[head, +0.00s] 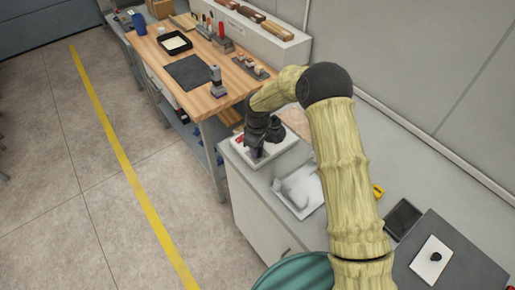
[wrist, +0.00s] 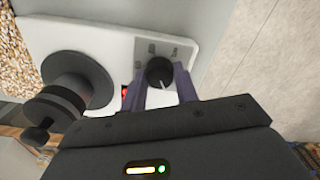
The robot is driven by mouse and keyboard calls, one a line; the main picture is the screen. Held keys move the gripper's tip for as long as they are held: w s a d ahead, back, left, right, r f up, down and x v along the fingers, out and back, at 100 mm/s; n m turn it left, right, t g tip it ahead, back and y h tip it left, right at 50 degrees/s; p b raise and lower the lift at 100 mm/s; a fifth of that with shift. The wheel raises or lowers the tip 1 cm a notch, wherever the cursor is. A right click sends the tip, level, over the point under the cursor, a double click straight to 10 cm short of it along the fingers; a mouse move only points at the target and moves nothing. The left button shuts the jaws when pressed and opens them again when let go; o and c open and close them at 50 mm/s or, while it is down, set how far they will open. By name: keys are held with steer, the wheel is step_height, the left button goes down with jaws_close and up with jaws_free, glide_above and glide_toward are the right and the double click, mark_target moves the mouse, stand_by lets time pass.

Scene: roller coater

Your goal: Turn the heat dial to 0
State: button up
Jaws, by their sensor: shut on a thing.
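The heat dial (wrist: 159,69) is a round black knob with a pale pointer line, on a grey panel (wrist: 150,48) with small marks around it. The panel is on a white machine (wrist: 105,35). In the wrist view the two fingers of my gripper (wrist: 162,80) stand on either side of the dial, shut on it. The pointer line runs toward the lower edge of the picture; the mark labels are too small to read. In the head view my gripper (head: 256,148) is over the white machine (head: 282,146) and hides the dial.
A large black roller or knob (wrist: 75,82) stands left of the dial, and a red switch (wrist: 125,92) is beside the left finger. A white tray (head: 300,190) lies nearer on the counter. A wooden workbench (head: 190,58) with tools stands behind.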

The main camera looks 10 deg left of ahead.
steer(key=o, duration=1)
steer(key=shift+r, duration=0.1)
step_height(320, 180, up, 17)
steer(key=b, duration=0.3)
steer(key=shift+r+b, duration=0.15)
steer(key=shift+b, duration=0.15)
